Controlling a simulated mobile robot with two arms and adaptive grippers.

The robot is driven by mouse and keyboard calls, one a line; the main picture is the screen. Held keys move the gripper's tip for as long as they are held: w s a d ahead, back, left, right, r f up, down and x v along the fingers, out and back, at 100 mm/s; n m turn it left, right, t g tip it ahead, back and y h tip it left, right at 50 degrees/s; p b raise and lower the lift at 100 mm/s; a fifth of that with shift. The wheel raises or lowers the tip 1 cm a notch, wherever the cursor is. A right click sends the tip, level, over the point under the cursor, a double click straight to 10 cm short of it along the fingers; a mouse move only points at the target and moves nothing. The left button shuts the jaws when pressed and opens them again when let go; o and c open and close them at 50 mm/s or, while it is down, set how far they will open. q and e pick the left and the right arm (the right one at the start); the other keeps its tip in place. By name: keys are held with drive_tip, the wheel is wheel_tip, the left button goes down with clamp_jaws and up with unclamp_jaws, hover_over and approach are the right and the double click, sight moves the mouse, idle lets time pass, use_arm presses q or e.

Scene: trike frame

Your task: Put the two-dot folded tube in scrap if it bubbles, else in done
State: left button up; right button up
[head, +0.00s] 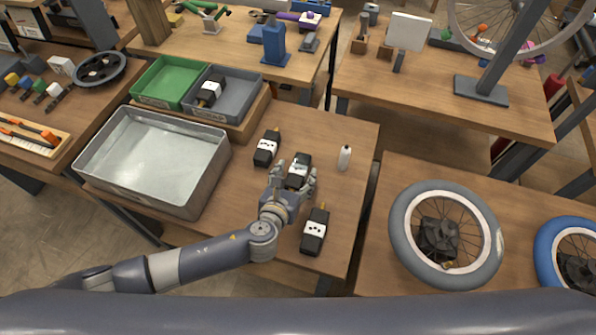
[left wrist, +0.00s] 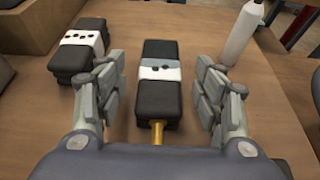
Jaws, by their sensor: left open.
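My left gripper (head: 295,181) is open, with its fingers on either side of the middle folded tube (head: 299,164). A third tube (head: 314,232) lies nearer me, with dark dots. A fourth (head: 211,91) lies in the grey bin (head: 240,105).
A metal basin (head: 100,165) stands at the left of the bench. A white bottle (head: 345,158) stands right of the gripper. A wheel (head: 400,235) lies on the right bench.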

use_arm(q)
drive_tip(key=shift+x, duration=1.25)
drive_tip(key=shift+c, duration=0.2)
drive_tip(key=c, duration=1.3)
